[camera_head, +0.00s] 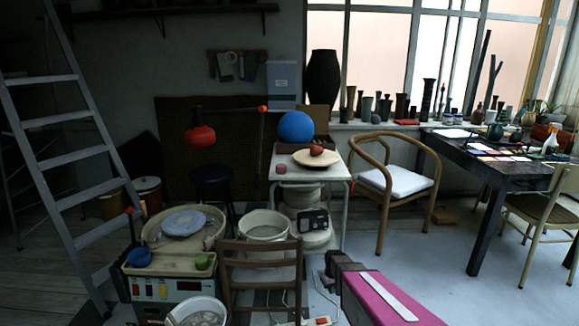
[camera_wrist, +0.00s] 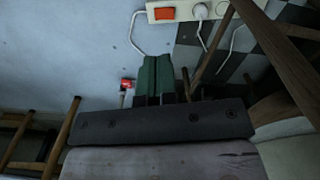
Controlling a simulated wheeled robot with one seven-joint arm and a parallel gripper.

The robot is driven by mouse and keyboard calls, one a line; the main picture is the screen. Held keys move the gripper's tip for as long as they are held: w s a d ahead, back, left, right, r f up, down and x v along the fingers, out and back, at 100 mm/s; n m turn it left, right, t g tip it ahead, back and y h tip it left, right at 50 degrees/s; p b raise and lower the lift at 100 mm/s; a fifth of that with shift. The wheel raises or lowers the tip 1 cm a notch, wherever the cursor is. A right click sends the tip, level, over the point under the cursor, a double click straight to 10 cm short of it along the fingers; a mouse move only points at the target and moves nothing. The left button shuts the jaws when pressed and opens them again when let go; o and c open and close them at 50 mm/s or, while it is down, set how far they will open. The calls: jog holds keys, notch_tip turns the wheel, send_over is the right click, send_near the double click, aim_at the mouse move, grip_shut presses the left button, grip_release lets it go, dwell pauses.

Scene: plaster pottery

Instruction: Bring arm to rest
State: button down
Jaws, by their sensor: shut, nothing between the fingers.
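My gripper (camera_wrist: 156,66) shows in the wrist view with its two green fingers side by side and pressed together, and nothing is held between them. In the head view my arm, magenta with a white strip, reaches in from the lower right, and its dark end is just right of a wooden chair (camera_head: 262,250). The fingertips are hard to make out there. In the wrist view the fingers show over the pale floor (camera_wrist: 60,50), just below a power strip (camera_wrist: 175,12), and appear apart from it.
A pottery wheel (camera_head: 184,222) and buckets stand left of the chair. A white stand (camera_head: 336,178) with a blue ball (camera_head: 296,127) is behind my arm. An armchair (camera_head: 398,184) and dark table (camera_head: 474,148) are to the right. Floor is open at right centre.

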jog(key=s+r+m, duration=0.1)
jog(key=s+r, duration=0.7)
jog(key=r, duration=0.3)
jog(key=s+r+m, duration=0.2)
jog(key=s+r, duration=0.6)
jog(key=r, duration=0.2)
jog(key=shift+r, duration=0.4)
